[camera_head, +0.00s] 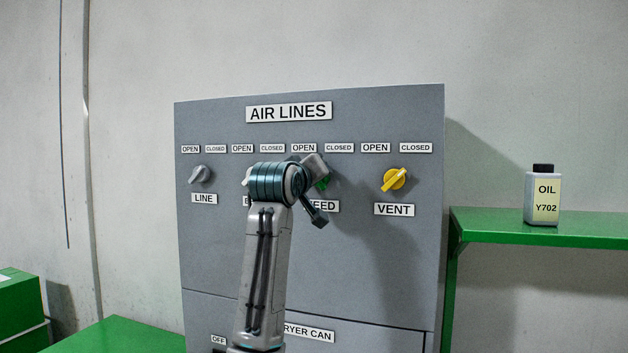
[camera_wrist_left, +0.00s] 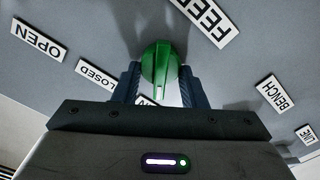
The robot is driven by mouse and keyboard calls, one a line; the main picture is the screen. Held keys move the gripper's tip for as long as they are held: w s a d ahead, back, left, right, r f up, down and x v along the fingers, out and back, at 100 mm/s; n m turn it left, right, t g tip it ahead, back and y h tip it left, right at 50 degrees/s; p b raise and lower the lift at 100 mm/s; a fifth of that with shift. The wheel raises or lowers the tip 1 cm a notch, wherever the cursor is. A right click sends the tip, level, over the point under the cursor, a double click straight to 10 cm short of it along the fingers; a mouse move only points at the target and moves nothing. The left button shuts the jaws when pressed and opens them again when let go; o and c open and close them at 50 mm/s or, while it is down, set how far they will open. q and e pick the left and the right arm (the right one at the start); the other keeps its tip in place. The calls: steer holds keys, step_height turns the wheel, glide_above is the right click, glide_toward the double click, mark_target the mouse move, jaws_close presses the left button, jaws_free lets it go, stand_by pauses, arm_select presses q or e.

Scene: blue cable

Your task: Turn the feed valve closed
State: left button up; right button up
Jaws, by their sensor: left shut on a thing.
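The feed valve is a round green knob with a raised ridge (camera_wrist_left: 160,65), on the grey panel beside the FEED label (camera_wrist_left: 205,18). In the head view only a small green part of the knob (camera_head: 323,183) shows behind my arm. My left gripper (camera_wrist_left: 160,80) is shut on the knob, one dark finger on each side; it also shows in the head view (camera_head: 315,166). OPEN (camera_wrist_left: 38,40) and CLOSED (camera_wrist_left: 97,75) labels sit to the knob's left in the wrist view. I cannot tell exactly which label the ridge points to. My right gripper is not in view.
The AIR LINES panel (camera_head: 400,270) also carries a grey LINE knob (camera_head: 200,174) and a yellow VENT knob (camera_head: 395,179). My arm mostly hides the BENCH knob. A green shelf (camera_head: 590,230) with an oil bottle (camera_head: 542,198) stands to the right.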

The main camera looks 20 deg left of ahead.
arm_select(q)
steer(key=shift+d+m+b, duration=0.2)
steer(key=shift+m+b, duration=1.3)
steer(key=shift+m, duration=2.4)
steer(key=shift+d+m+b, duration=0.2)
steer(key=shift+m+b, duration=1.3)
steer(key=shift+m, duration=2.4)
steer(key=o, duration=1)
steer(key=shift+s, duration=0.1)
steer(key=s+b, duration=0.6)
steer(key=s, duration=0.4)
steer(key=shift+s+a, duration=0.15)
steer(key=shift+s, duration=0.2)
